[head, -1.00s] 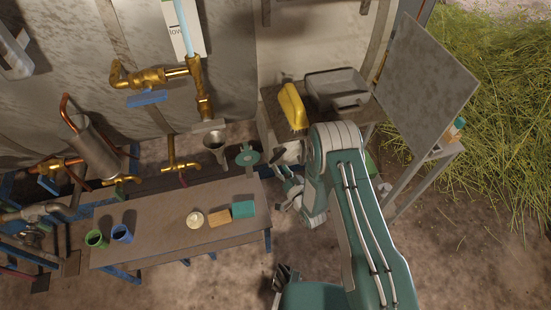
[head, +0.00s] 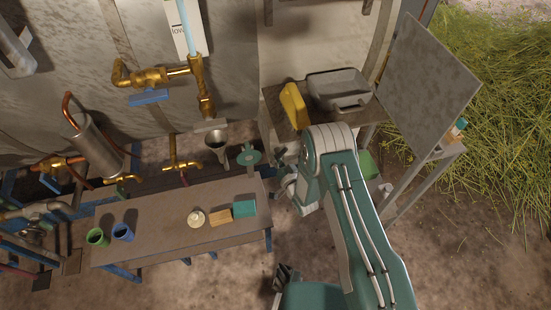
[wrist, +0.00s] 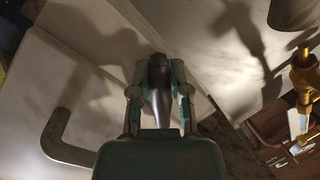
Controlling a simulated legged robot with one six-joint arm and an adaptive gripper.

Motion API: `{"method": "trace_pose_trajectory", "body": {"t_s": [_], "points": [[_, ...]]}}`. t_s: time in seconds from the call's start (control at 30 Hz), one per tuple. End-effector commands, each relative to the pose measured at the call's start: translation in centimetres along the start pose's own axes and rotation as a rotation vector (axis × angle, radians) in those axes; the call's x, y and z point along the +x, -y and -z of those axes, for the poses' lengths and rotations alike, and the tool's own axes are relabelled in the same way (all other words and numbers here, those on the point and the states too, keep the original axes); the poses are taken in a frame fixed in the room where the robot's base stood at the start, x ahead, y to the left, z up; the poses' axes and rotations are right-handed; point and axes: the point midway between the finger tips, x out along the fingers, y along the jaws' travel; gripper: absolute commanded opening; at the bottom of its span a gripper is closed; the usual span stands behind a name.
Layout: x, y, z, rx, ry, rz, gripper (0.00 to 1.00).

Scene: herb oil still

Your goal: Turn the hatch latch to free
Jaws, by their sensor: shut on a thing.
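My gripper (wrist: 159,88) shows in the wrist view with a finger on each side of a dark, rounded, lever-like piece (wrist: 158,66). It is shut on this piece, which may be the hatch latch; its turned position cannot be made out. Pale panels lie behind it, and a bent grey bar (wrist: 68,140) is at the lower left of that view. In the head view my gripper (head: 284,174) is partly hidden by my arm, to the right of the low table. The latch cannot be made out clearly there.
The low table (head: 165,237) holds a green cup (head: 97,237), a blue cup (head: 122,232) and small blocks. A yellow container (head: 294,106) and grey basin (head: 338,90) stand behind my arm. Brass pipes (head: 150,77) line the wall. Bare ground lies in front.

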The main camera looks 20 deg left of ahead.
Motion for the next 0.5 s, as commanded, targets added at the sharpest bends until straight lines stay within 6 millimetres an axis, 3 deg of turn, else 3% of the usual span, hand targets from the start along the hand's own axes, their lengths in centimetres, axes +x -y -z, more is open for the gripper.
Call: {"method": "trace_pose_trajectory", "body": {"t_s": [0.27,0.5], "points": [[0.04,-0.24,0.11,-0.044,0.007,-0.011,0.00],[-0.01,-0.53,0.18,-0.186,0.035,-0.035,0.00]]}}
